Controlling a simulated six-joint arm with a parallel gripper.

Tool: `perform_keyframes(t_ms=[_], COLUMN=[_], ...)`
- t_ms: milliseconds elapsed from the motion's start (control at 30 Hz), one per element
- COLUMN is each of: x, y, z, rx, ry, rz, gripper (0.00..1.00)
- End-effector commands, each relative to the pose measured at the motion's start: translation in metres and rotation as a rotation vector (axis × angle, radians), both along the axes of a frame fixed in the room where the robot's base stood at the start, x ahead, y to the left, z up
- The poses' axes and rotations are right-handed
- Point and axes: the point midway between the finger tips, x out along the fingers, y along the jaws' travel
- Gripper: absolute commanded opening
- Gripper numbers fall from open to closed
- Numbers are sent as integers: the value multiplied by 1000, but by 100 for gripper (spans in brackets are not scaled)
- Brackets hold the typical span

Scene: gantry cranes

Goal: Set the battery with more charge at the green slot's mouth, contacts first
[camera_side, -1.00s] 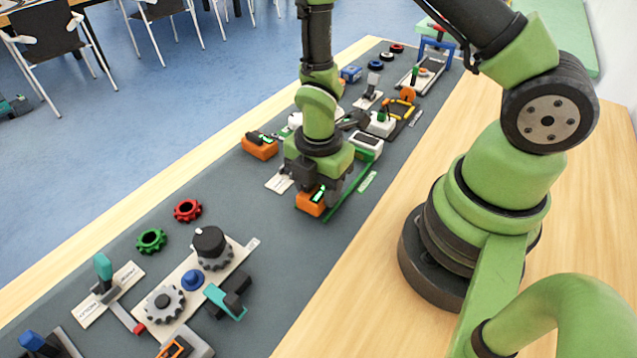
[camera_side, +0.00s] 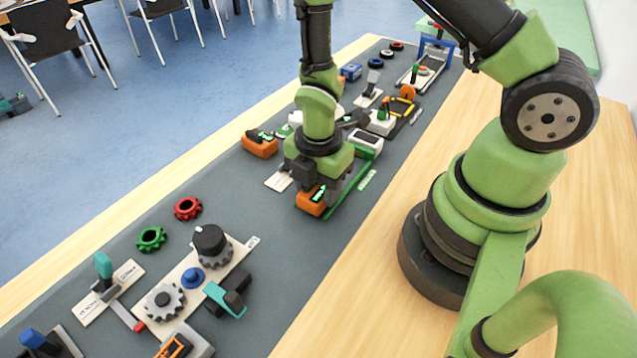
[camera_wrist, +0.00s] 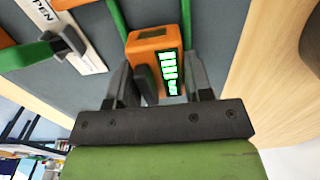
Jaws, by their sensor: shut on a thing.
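My gripper (camera_side: 320,188) is shut on an orange and dark battery (camera_side: 309,203), low over the grey mat. The wrist view shows this battery (camera_wrist: 150,42) between the fingers (camera_wrist: 160,78), with several lit green bars on its display. A second orange battery with a dark top (camera_side: 259,147) stands to the left; its charge is too small to read. A green rail (camera_side: 346,193) runs beside the held battery on the right. Green strips (camera_wrist: 118,20) also show in the wrist view. The slot's mouth and the held battery's contacts cannot be made out; my gripper hides part of this area.
A plate marked OPEN with a small lever (camera_wrist: 68,42) lies close by. A white device (camera_side: 367,142) stands behind my gripper. Gears, knobs and a teal-handled lever (camera_side: 103,266) fill the front left. The mat between them and my gripper is clear.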

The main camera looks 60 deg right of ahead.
Motion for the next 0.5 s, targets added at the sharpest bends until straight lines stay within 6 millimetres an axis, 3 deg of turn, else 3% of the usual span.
perform_keyframes(t_ms=[500], x=[0], y=[0], z=[-6], rx=[0], ry=[0], rz=[0], gripper=[22])
